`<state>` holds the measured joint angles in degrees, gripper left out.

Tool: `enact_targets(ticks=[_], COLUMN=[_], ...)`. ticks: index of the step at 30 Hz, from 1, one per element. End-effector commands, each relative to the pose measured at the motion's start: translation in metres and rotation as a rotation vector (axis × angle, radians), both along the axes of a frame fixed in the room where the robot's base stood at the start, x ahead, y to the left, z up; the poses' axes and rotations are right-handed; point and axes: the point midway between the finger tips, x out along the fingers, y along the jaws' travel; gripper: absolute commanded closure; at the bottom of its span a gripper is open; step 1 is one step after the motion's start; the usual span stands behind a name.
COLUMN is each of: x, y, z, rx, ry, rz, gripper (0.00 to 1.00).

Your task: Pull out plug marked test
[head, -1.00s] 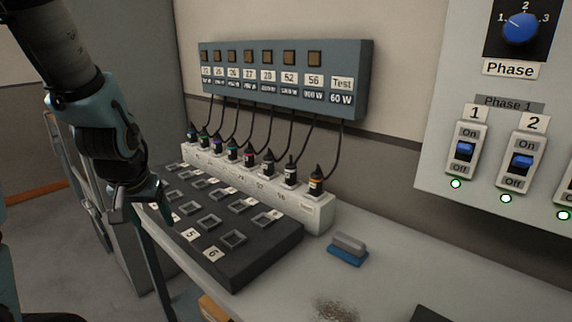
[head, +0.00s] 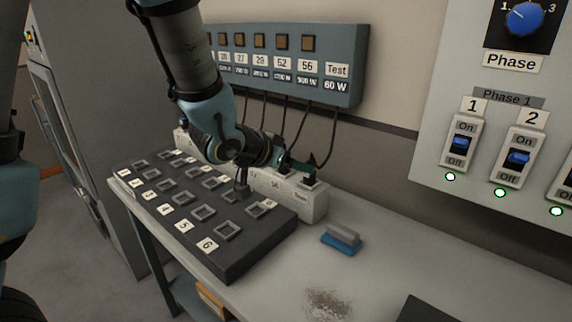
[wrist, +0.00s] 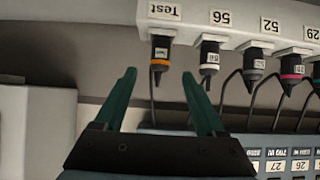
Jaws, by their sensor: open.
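The Test plug, black with an orange band, stands in the end socket of the white socket strip (head: 312,207); its dark body (head: 310,180) shows partly behind my gripper in the head view. In the wrist view, which is upside down, the Test plug (wrist: 160,52) sits by the "Test" label (wrist: 164,11), lined up with the gap between my fingers. My gripper (wrist: 159,74) is open and empty, its fingertips just short of the plug. In the head view my gripper (head: 299,165) is at the strip's right end.
The neighbouring plug 56 (wrist: 209,58) stands close beside, with more plugs and hanging cables beyond. The blue-grey label box (head: 336,92) is on the wall above. A dark panel of square sockets (head: 228,230) lies in front; a blue-grey brush (head: 342,239) lies on the bench.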

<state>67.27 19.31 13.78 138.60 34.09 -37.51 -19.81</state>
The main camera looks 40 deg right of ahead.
Motion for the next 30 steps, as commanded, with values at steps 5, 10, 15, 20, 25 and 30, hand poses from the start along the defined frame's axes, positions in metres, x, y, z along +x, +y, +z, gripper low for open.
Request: enact_targets(ticks=[5,10,15,20,25,30], x=[0.006,0.011,0.012,0.013,0.013,0.013], y=[-0.021,-0.036,-0.046,-0.049,-0.049,-0.049], z=[-0.019,-0.029,-0.034,-0.035,-0.035,-0.035], rx=[0.002,0.001,0.001,0.001,0.001,0.001], ry=[0.000,0.000,0.001,0.001,0.001,0.001], rz=[-0.001,0.002,0.001,0.001,0.001,0.001], gripper=[0.28,0.28,0.28,0.28,0.28,0.41])
